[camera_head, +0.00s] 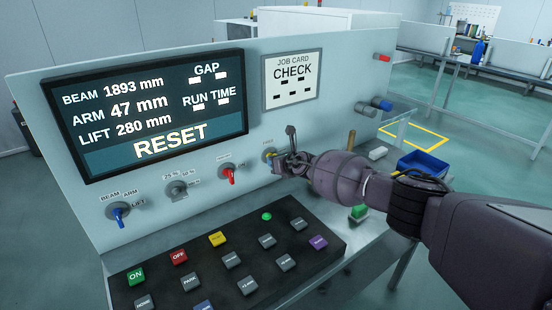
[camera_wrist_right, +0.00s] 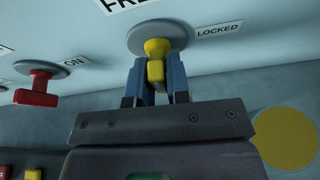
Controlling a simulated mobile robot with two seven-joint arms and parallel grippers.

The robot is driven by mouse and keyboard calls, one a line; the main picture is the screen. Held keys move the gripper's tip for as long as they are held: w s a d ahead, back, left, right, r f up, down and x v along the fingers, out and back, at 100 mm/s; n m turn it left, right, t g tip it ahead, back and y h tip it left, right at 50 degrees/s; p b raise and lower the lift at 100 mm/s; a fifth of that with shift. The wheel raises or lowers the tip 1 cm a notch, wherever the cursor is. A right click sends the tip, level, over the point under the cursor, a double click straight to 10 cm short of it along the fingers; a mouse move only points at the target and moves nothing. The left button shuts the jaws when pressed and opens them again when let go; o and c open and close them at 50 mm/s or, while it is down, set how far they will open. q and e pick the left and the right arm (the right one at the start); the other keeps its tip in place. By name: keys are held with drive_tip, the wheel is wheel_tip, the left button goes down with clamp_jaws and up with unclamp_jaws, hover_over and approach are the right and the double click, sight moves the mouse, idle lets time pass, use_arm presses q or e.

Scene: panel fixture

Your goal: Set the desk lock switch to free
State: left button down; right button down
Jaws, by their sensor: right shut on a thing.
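The desk lock switch is a yellow knob (camera_wrist_right: 156,62) on a round grey plate (camera_wrist_right: 160,37) on the panel. In the right wrist view the label LOCKED (camera_wrist_right: 217,29) is to its right and a cut-off label starting FR (camera_wrist_right: 122,3) is above it to the left. My right gripper (camera_wrist_right: 157,82) is shut on the knob, one blue finger on each side. I cannot tell which label the knob points to. In the head view the right gripper (camera_head: 277,162) reaches the switch plate (camera_head: 268,155) from the right and hides most of the knob. My left gripper is not in view.
A red switch (camera_head: 229,174) is left of the desk lock switch, then a grey one (camera_head: 177,189) and a blue one (camera_head: 119,214). The screen (camera_head: 150,115) reads RESET and the job card (camera_head: 292,78) reads CHECK. A black button desk (camera_head: 230,262) lies below.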

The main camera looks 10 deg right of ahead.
drive_tip(key=shift+r+n, duration=0.1)
drive_tip(key=shift+n, duration=0.2)
drive_tip(key=shift+h+p, duration=0.3)
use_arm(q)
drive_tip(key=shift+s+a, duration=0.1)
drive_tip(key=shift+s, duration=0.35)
use_arm(e)
drive_tip(key=c, duration=1.2)
unclamp_jaws()
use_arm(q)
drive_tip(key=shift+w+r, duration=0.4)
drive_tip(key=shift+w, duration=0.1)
use_arm(e)
drive_tip(key=shift+o, duration=0.2)
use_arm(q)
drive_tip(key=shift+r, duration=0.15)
